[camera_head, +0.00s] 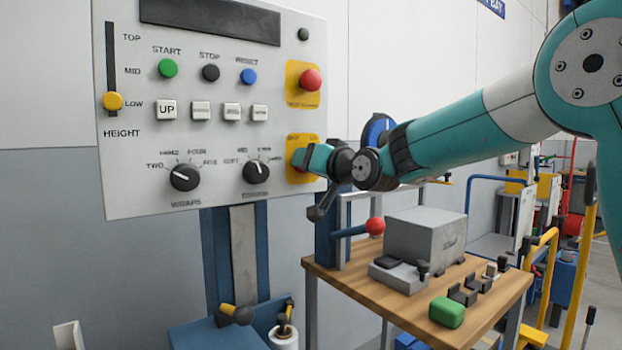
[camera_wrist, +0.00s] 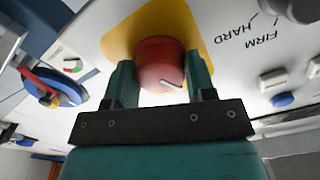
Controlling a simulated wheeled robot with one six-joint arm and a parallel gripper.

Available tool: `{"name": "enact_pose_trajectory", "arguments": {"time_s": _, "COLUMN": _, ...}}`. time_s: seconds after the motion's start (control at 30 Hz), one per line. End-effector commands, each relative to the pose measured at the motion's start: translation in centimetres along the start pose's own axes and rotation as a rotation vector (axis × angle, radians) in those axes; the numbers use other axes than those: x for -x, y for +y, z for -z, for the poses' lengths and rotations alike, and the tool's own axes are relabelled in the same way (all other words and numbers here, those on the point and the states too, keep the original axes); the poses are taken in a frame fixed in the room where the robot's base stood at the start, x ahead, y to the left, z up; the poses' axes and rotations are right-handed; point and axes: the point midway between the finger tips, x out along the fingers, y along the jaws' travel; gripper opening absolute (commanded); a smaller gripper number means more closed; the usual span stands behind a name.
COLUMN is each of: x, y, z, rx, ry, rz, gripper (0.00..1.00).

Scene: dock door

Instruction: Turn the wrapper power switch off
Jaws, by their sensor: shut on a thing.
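The power switch is a red rotary knob (camera_wrist: 158,58) on a yellow plate (camera_head: 303,139) at the lower right of the grey control panel (camera_head: 135,185). In the wrist view the knob has a short pale mark near its lower right edge, slanting slightly from horizontal. My gripper (camera_wrist: 161,72) is shut on the knob, with one teal finger on each side of it. In the head view my gripper (camera_head: 302,160) reaches the panel from the right and hides most of the knob. The plate's lettering is too small or covered to read.
A red mushroom button (camera_head: 310,80) sits just above on another yellow plate. The tension dial (camera_head: 256,172) is close to the left. Below right, a wooden table (camera_head: 400,300) carries a grey box (camera_head: 425,235) and a green block (camera_head: 446,312). A red-ended lever (camera_head: 375,226) sticks out below my wrist.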

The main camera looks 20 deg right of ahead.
Motion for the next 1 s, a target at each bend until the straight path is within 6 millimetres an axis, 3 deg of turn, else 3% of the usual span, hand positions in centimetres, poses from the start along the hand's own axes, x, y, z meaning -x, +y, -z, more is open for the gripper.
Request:
{"name": "enact_pose_trajectory", "arguments": {"time_s": 0.5, "x": -0.02, "y": -0.04, "z": -0.03, "rx": 0.329, "ry": 0.004, "rz": 0.002, "gripper": 0.27}}
{"name": "enact_pose_trajectory", "arguments": {"time_s": 1.0, "x": -0.01, "y": -0.13, "z": 0.15, "rx": 0.388, "ry": 0.003, "rz": 0.002, "gripper": 0.27}}
